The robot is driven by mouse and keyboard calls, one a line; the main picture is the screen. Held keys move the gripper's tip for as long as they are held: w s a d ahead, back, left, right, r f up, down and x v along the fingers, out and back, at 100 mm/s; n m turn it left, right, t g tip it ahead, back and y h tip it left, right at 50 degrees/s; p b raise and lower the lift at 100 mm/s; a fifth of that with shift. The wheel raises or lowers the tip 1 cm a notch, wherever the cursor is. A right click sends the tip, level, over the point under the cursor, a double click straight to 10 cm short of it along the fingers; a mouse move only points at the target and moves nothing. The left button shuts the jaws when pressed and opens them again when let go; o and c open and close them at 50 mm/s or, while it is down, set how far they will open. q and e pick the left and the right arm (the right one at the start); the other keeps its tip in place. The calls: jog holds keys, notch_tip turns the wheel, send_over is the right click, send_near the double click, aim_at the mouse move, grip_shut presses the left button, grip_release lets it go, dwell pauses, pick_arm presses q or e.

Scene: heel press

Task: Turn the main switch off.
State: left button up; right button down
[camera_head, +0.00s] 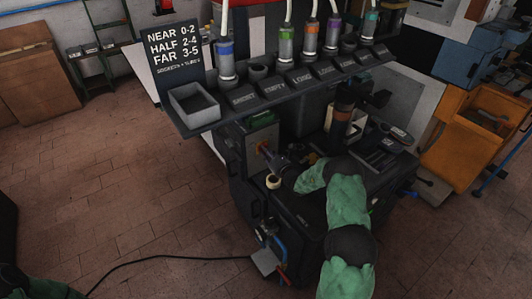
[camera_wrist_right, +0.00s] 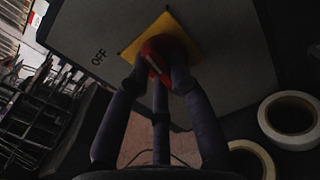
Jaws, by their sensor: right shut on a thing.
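The main switch is a red knob (camera_wrist_right: 165,50) on a yellow plate (camera_wrist_right: 186,36), set in a grey panel marked OFF at the left of the plate in the right wrist view. A pale pointer mark shows on the knob. My right gripper (camera_wrist_right: 158,76) is shut on the knob, its dark fingers around it; the fingertips hide part of it. In the head view the switch (camera_head: 263,147) is small, on the left side of the machine, with my right gripper (camera_head: 270,157) against it. Only a bit of my left arm shows at the bottom left; its gripper is out of view.
Tape rolls (camera_wrist_right: 290,118) lie right of the panel in the wrist view. A dark shelf with labelled bins and a grey tray (camera_head: 194,104) overhangs the machine (camera_head: 310,222). An orange cabinet (camera_head: 462,150) stands at the right. A cable (camera_head: 150,257) crosses the open floor at left.

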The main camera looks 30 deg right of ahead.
jog(key=n, duration=0.3)
jog(key=n+b, duration=0.1)
jog(key=n, duration=0.3)
jog(key=n+b, duration=0.1)
jog(key=n, duration=0.2)
jog(key=shift+f+n, duration=0.25)
jog(key=shift+n, duration=0.15)
dwell(0.4)
jog(key=c, duration=1.1)
grip_release()
jog(key=shift+d, duration=0.1)
jog(key=s, duration=0.8)
jog(key=s+d, duration=0.1)
jog(key=s, duration=0.3)
